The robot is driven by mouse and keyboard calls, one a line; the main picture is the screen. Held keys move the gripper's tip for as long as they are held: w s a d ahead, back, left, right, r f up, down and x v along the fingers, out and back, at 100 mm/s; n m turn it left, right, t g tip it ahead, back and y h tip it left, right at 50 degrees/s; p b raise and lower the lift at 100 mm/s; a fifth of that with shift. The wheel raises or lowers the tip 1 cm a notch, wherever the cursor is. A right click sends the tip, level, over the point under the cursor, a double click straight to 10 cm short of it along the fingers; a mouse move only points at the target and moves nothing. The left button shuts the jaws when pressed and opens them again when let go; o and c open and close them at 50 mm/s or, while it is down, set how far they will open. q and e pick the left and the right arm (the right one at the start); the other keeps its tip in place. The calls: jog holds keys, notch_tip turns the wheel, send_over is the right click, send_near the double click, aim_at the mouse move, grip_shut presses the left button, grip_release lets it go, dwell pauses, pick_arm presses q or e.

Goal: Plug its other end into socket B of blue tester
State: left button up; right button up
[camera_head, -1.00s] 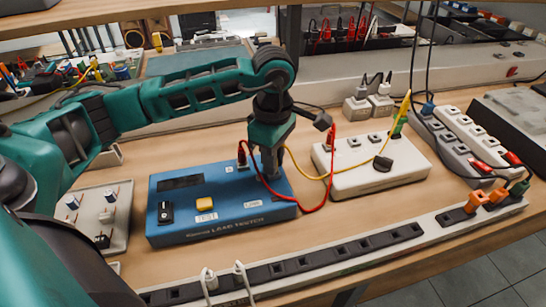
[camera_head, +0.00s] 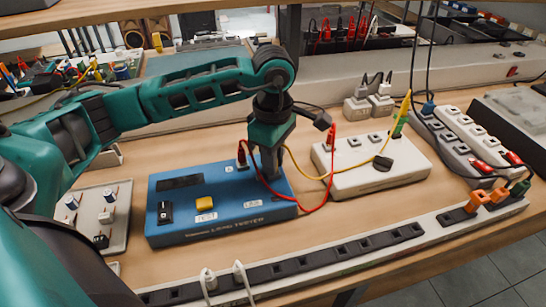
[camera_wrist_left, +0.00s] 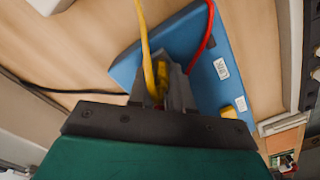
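The blue tester (camera_head: 220,225) sits on the bench, with a yellow button and white labels on top. My left gripper (camera_head: 271,176) points down at the tester's right part. In the left wrist view it (camera_wrist_left: 163,92) is shut on the yellow plug of the yellow lead (camera_wrist_left: 141,25). The fingers hide the plug's tip and the socket below, so I cannot tell whether it is seated. The red lead (camera_head: 322,196) has a plug (camera_head: 242,152) standing in the tester's back part. The yellow lead runs right, over the white box (camera_head: 350,182). My right gripper is not in view.
Red and yellow leads loop between the tester and the white box. A long power strip (camera_head: 300,264) lies along the front edge. A grey switch board (camera_head: 118,232) stands left of the tester. Further strips with plugs (camera_head: 462,140) stand at right.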

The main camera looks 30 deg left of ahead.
pick_arm(q)
jog(key=o, duration=0.5)
notch_tip(320, 180, up, 18)
jog(key=p, duration=0.5)
dwell(0.6)
jog(key=shift+s+f, duration=0.1)
dwell(0.4)
